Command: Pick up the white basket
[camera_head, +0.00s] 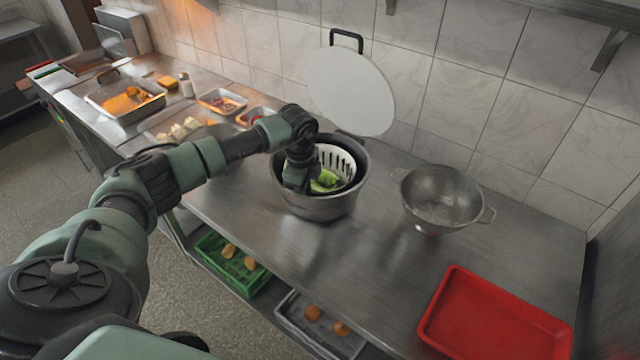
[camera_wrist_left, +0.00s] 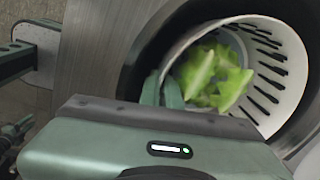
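The white slotted basket (camera_head: 338,162) sits inside a steel pot (camera_head: 318,208) with a dark inside, holding green leaves (camera_head: 325,182). In the left wrist view the basket (camera_wrist_left: 283,60) and the leaves (camera_wrist_left: 215,78) show close up. My left gripper (camera_head: 297,180) reaches down to the near left side of the basket. In the left wrist view its fingers (camera_wrist_left: 161,91) are close together on either side of the basket's rim, and look shut on it. The lower part of the basket is hidden by the pot. My right gripper is not in view.
A round lid (camera_head: 350,90) stands upright behind the pot, by the tiled wall. A metal colander (camera_head: 442,200) stands to the right and a red tray (camera_head: 495,318) at the front right. Food trays (camera_head: 125,98) line the counter at left. The counter between pot and red tray is clear.

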